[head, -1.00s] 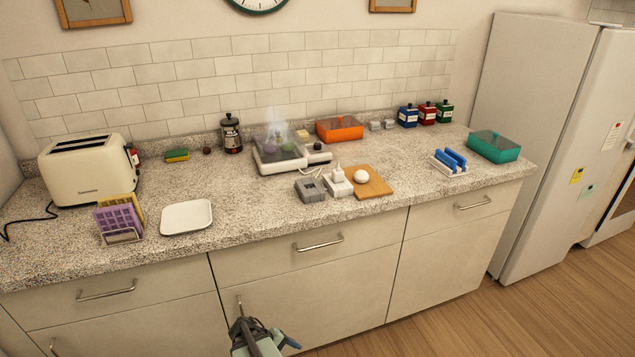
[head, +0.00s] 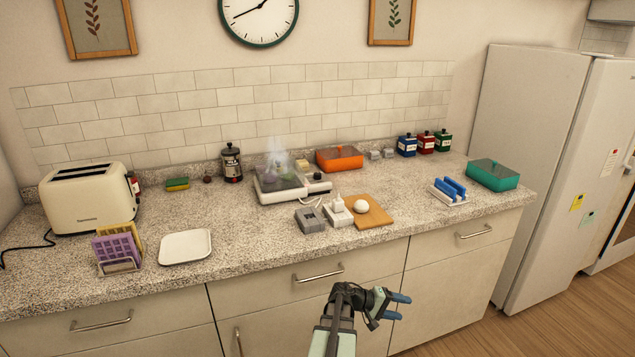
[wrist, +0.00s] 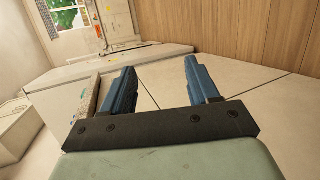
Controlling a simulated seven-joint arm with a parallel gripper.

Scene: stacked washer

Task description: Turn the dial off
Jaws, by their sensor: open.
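A white cooking plate (head: 282,190) with a dark lidded or smoky top sits in the middle of the counter, and pale steam (head: 277,150) rises over it. A small dark knob (head: 317,176) at its right end looks like the dial; its setting is too small to read. My gripper (head: 401,306) is low in front of the cabinet drawers, below the counter edge and well away from the knob. Its two blue fingers, also in the wrist view (wrist: 160,75), are apart with nothing between them.
A grey block (head: 310,219), a white power strip (head: 338,212) and a wooden board (head: 371,211) with a white egg-like object lie in front of the cooking plate. An orange box (head: 339,159) stands behind. A toaster (head: 85,199) and white tray (head: 186,247) are left.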

